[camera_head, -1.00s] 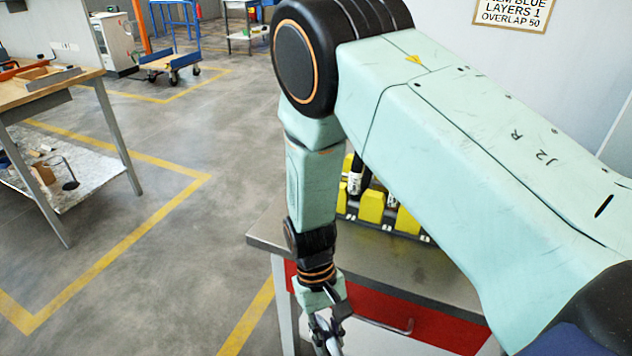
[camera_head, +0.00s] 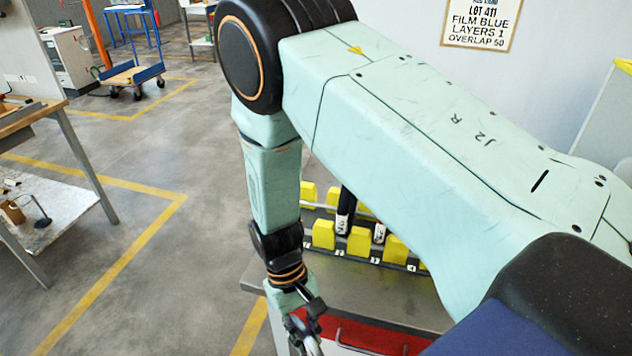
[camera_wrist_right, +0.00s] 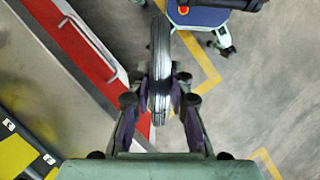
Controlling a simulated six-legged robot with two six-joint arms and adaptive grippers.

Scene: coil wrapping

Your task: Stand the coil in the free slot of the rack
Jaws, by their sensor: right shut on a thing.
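My right gripper (camera_head: 304,330) hangs in front of the metal bench's left front corner in the head view. In the right wrist view it (camera_wrist_right: 160,105) is shut on the coil (camera_wrist_right: 160,60), a dark grey ring seen edge-on between the fingers. In the head view only a small part of the coil shows, at the bottom edge. The rack (camera_head: 335,245), with yellow blocks and numbered labels along its front, stands on the bench behind my right arm. Dark items with white labels (camera_head: 343,222) stand between some blocks. My right arm hides much of the rack. My left gripper is not in view.
The metal bench (camera_head: 395,300) has a bare strip in front of the rack and a red drawer front (camera_head: 375,338) with a handle. A wooden workbench (camera_head: 30,115) stands at the left. A blue cart (camera_head: 130,75) is farther back. Floor between them is clear.

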